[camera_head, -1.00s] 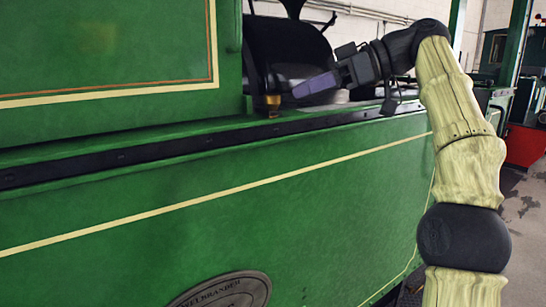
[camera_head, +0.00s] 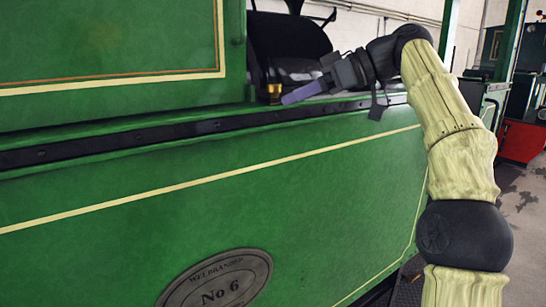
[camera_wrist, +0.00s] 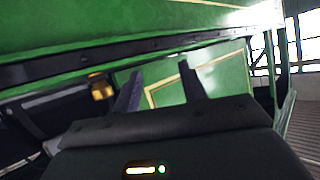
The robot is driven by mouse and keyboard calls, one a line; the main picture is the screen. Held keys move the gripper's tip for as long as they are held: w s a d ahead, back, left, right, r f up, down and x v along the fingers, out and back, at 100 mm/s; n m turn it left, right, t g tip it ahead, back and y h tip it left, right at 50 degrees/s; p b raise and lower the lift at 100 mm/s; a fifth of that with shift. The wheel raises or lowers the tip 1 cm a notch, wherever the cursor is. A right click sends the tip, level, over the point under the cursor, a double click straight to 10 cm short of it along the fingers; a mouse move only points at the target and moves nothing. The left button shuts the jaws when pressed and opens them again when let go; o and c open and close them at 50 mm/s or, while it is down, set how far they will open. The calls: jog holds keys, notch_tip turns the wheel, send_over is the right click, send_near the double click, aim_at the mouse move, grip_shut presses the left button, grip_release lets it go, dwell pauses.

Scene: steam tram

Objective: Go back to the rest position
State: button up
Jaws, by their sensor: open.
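My gripper (camera_head: 302,93) has purple-grey fingers and reaches in from the right, near the top ledge of the green tram's side panel (camera_head: 250,180). In the wrist view my gripper (camera_wrist: 158,92) shows two separated fingers with nothing between them. A small brass fitting (camera_head: 274,92) stands just left of the fingertips in the head view, at the black opening. In the wrist view the brass fitting (camera_wrist: 101,88) is left of the left finger. Whether the fingers touch anything is hard to tell, but I see no contact.
A black riveted strip (camera_head: 150,138) runs along the ledge. An oval plate reading "No 6" (camera_head: 220,285) is on the lower panel. A dark round-topped part (camera_head: 285,40) stands behind the gripper. A red object (camera_head: 522,141) is at the far right, with open floor beside it.

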notch_tip(320, 180, down, 33)
jog(key=w+a+m+t+h+b, duration=0.1)
jog(key=w+a+m+h+b, duration=0.15)
jog(key=m+h+b, duration=0.55)
jog(key=s+d+f+m+h+b, duration=0.1)
jog(key=s+d+f+m+b, duration=0.1)
jog(key=s+d+f, duration=0.2)
jog(key=s+d+f+m+h+b, duration=0.2)
jog(key=s+f, duration=0.8)
jog(key=f, duration=0.7)
jog(key=s+d+f+m+g+h+b, duration=0.1)
jog(key=s+d+f+m+b, duration=0.1)
jog(key=s+d+f, duration=0.5)
notch_tip(320, 180, down, 4)
jog(key=shift+s+f+h+b, duration=0.1)
jog(key=shift+s+h+b, duration=0.2)
jog(key=shift+s+b, duration=0.4)
jog(key=shift+w+a, duration=0.1)
